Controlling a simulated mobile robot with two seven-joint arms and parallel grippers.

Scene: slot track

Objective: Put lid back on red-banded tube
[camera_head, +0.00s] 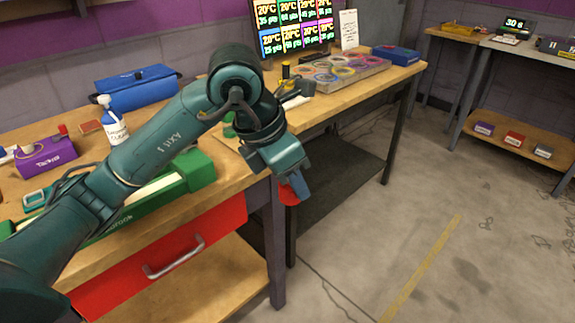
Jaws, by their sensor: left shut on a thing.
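My left gripper (293,187) hangs in the air past the front edge of the bench, beside the gap between the two benches. It is shut on a small red piece (287,196), partly hidden by a blue finger. I cannot tell whether this piece is the lid. No tube with a red band can be made out. My left arm crosses the bench and hides part of it. My right gripper is not in view.
The near bench holds a long green-and-white piece (190,168), a blue bag (137,87), a spray bottle (113,124) and a purple box (46,157). A red drawer (160,262) is below. The far bench holds a tray of colored rings (345,72). Floor at right is clear.

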